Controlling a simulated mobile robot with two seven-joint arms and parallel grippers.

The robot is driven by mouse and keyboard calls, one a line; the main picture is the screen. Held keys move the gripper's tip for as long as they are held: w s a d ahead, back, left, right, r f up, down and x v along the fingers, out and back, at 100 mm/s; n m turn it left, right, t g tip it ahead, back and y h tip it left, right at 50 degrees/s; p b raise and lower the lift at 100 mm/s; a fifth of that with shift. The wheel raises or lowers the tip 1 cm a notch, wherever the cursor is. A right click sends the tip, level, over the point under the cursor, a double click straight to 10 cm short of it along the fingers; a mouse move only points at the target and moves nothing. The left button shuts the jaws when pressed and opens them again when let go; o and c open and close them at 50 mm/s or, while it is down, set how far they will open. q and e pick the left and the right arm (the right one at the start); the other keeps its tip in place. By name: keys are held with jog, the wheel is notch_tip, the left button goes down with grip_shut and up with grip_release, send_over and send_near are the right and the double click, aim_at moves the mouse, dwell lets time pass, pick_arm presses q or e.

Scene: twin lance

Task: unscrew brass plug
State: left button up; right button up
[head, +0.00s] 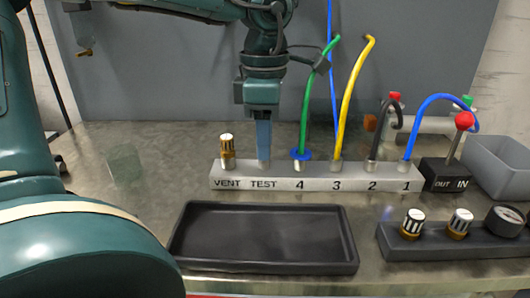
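My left gripper (263,140) points straight down with its blue fingers at the TEST port of the grey manifold block (318,184). The fingers overlap in this view, so I cannot tell whether they are open or shut. Whatever sits in the TEST port is hidden behind them, and no plug shows there. A brass fitting (227,152) with a pale, striped cap stands upright on the VENT port, just left of the fingers and apart from them. My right gripper is not in view.
Green (308,100), yellow (347,95), black (376,135) and blue (412,120) hoses rise from ports 4 to 1. An empty black tray (263,268) lies in front. A gauge block (455,246) with two capped brass fittings and a red-knobbed lever (464,122) stand right. Bench left is mostly clear.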

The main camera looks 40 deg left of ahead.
pick_arm(q)
jog(key=m+p, duration=0.3)
jog(key=m, duration=0.4)
jog(key=shift+r+p, duration=0.2)
jog(key=shift+p, duration=0.2)
jog(key=m+p, duration=0.1)
jog(key=m, duration=0.4)
jog(key=shift+a+p, duration=0.1)
jog(key=shift+p, duration=0.3)
jog(key=m+p, duration=0.1)
jog(key=m, duration=0.4)
jog(key=shift+m+p, duration=0.4)
jog(key=shift+m, duration=0.6)
jog(key=m, duration=0.3)
jog(key=shift+f+p, duration=0.1)
jog(key=shift+p, duration=0.3)
jog(key=m, duration=0.3)
jog(key=shift+f, duration=0.1)
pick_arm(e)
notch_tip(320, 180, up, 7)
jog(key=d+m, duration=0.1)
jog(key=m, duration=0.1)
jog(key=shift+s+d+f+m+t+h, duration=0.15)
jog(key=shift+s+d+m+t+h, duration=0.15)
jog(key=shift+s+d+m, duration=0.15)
pick_arm(q)
jog(key=shift+c, duration=0.4)
